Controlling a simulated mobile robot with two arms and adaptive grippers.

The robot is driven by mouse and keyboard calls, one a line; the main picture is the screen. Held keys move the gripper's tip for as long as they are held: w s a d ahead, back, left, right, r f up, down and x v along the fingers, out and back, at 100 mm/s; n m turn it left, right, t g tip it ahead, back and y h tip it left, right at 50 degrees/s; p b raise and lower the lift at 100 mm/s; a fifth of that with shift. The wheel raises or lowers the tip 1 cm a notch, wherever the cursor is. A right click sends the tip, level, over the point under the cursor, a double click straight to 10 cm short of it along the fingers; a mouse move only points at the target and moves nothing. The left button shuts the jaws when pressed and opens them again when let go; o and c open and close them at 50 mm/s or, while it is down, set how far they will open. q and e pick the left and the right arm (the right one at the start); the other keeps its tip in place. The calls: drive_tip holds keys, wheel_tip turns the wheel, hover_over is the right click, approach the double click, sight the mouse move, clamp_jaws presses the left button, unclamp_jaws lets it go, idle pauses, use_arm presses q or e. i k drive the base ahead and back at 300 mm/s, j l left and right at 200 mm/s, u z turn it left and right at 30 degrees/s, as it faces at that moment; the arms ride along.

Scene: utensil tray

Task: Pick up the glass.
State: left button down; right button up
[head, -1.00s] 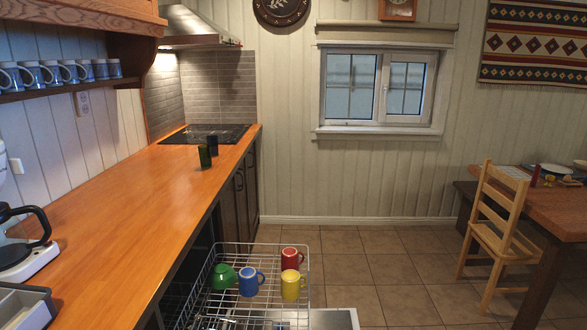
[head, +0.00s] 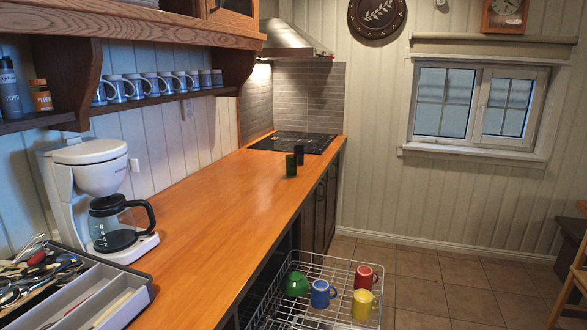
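Two small upright cylinders stand on the orange wooden counter (head: 205,215), toward its far end before the cooktop. The nearer one is a dark green cylinder (head: 291,165). The other is a near-black cylinder (head: 299,154), just behind it and slightly to the right. They look like glasses, but they are too small to tell for sure. Neither of my grippers shows in the head view.
A cutlery tray (head: 107,288) and a white coffee maker (head: 92,172) with a glass carafe (head: 113,223) stand at the counter's near left. A pulled-out dishwasher rack (head: 335,262) holds green, blue, red and yellow mugs. The middle of the counter is clear.

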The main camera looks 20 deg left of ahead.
sight(291, 160)
drive_tip(key=i+l+z, duration=0.2)
drive_tip(key=l+z, duration=0.2)
drive_tip(key=i+l+z, duration=0.25)
drive_tip(key=l+z, duration=0.15)
drive_tip(key=i+l+z, duration=0.9)
drive_tip(key=i+z, duration=0.2)
drive_tip(key=i+u, duration=0.4)
drive_tip(key=i+l+u, duration=0.1)
drive_tip(key=i+u, duration=0.25)
drive_tip(key=i+j+u, duration=0.25)
drive_tip(key=i+u, duration=0.15)
drive_tip(key=i, duration=0.15)
drive_tip(key=i+u, duration=0.4)
drive_tip(key=i, duration=0.15)
drive_tip(key=i+l+u, duration=0.1)
drive_tip(key=i+u, duration=0.3)
drive_tip(key=i, duration=0.15)
drive_tip(key=i+j+u, duration=0.1)
drive_tip(key=i+u, duration=0.25)
drive_tip(key=i, duration=0.3)
drive_tip(key=i+u, duration=0.4)
drive_tip(key=i, duration=0.2)
drive_tip(key=i+l+u, duration=0.35)
drive_tip(key=i, duration=0.3)
